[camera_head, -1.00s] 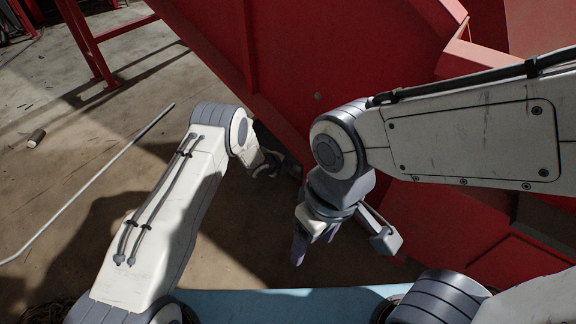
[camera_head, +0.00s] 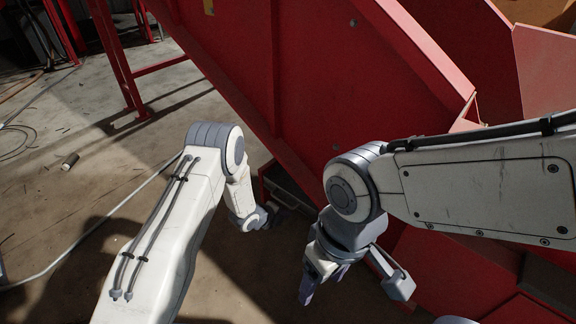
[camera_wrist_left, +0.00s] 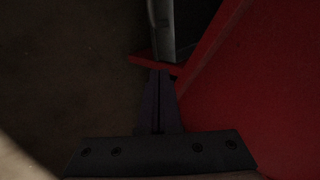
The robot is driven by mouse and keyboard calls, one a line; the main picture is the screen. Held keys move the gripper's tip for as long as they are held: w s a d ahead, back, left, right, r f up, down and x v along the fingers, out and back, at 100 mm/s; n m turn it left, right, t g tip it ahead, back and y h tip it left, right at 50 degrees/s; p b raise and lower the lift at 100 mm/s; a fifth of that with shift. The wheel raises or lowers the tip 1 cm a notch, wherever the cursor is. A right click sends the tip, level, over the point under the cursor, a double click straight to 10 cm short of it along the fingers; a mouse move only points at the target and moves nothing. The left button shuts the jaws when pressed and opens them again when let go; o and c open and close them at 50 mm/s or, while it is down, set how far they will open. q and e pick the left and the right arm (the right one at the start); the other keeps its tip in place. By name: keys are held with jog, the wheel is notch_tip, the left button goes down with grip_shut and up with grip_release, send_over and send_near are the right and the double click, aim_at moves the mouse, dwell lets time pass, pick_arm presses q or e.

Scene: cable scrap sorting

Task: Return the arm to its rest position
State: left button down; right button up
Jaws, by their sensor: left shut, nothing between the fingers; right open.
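My left arm comes up from the bottom in the head view and bends down at a grey joint. My left gripper (camera_head: 284,197) is beyond its wrist, dark and partly in shadow beside the red machine (camera_head: 330,95). In the left wrist view the fingers of this gripper (camera_wrist_left: 158,102) are shut together with nothing between them, over the floor and close to a red edge. My right arm reaches in from the right across the red machine. My right gripper (camera_head: 308,286) hangs pointing down, open, with its dark fingertips over the floor.
The red machine's sloping panels fill the upper right, close to both arms. A red frame leg (camera_head: 118,70) stands at upper left. A long thin rod (camera_head: 95,228) and a small cylinder (camera_head: 70,161) lie on the concrete floor at left, which is otherwise largely open.

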pick_arm(q)
jog(key=s+d+r+n+g+y+p, duration=0.15)
jog(key=s+r+n, duration=0.35)
jog(key=r, duration=0.7)
jog(key=s+d+r+n+g+y+p, duration=0.1)
jog(key=s+r+n+y, duration=0.3)
jog(key=r, duration=0.8)
jog(key=s+a+r+n+g, duration=0.2)
jog(key=s+r+n, duration=0.15)
jog(key=s, duration=0.55)
jog(key=s+a+r+n+g+p, duration=0.1)
jog(key=s+r+n, duration=0.3)
jog(key=s, duration=0.6)
jog(key=s+a+r+n+g, duration=0.2)
jog(key=s+r, duration=0.3)
jog(key=s, duration=0.4)
notch_tip(320, 180, up, 38)
jog(key=p, duration=3.8)
jog(key=shift+s+d+f, duration=0.2)
jog(key=shift+h, duration=0.25)
